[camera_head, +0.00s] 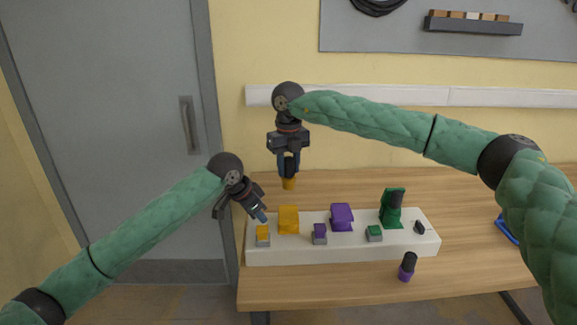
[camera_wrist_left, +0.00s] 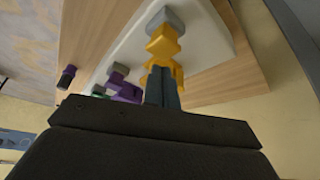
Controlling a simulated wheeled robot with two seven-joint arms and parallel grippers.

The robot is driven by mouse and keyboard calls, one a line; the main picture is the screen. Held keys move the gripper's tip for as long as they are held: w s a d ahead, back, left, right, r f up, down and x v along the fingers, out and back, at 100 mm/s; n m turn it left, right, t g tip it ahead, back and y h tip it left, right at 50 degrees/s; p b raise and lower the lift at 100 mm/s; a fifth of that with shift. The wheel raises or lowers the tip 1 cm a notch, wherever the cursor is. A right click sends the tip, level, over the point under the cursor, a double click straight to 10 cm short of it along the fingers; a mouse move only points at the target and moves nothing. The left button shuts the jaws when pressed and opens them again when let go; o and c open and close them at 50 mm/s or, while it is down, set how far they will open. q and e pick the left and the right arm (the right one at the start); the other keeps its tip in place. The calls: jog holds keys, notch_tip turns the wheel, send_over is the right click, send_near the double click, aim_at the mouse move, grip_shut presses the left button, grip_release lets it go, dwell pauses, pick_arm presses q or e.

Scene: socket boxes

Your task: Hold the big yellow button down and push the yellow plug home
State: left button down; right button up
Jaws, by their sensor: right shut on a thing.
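The big yellow button (camera_head: 263,230) sits on a grey base at the left front of the white board (camera_head: 340,252). It also shows in the left wrist view (camera_wrist_left: 163,43). The yellow socket box (camera_head: 288,219) stands just behind it, to the right. My right gripper (camera_head: 289,172) is shut on the black handle of the yellow plug (camera_head: 289,184), holding it upright above and behind the yellow socket box, apart from it. My left gripper (camera_head: 262,216) points down just above the yellow button, fingers together and empty; it appears apart from the button.
A purple socket box (camera_head: 342,216) and purple button (camera_head: 320,229) stand mid-board. A green socket box (camera_head: 388,212) with a black-handled plug, a green button (camera_head: 375,231) and a small black part (camera_head: 420,227) are right. A purple plug (camera_head: 406,272) stands on the table (camera_head: 470,270) in front.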

aim_at(261, 229)
pick_arm(q)
jog(key=shift+f, duration=2.35)
dwell(0.5)
pick_arm(e)
jog(key=shift+f, duration=0.1)
pick_arm(q)
jog(key=shift+s+f, duration=0.1)
pick_arm(e)
jog(key=shift+f, duration=4.8)
jog(key=shift+f, duration=1.55)
jog(key=o, duration=1.5)
jog(key=shift+r, duration=0.2)
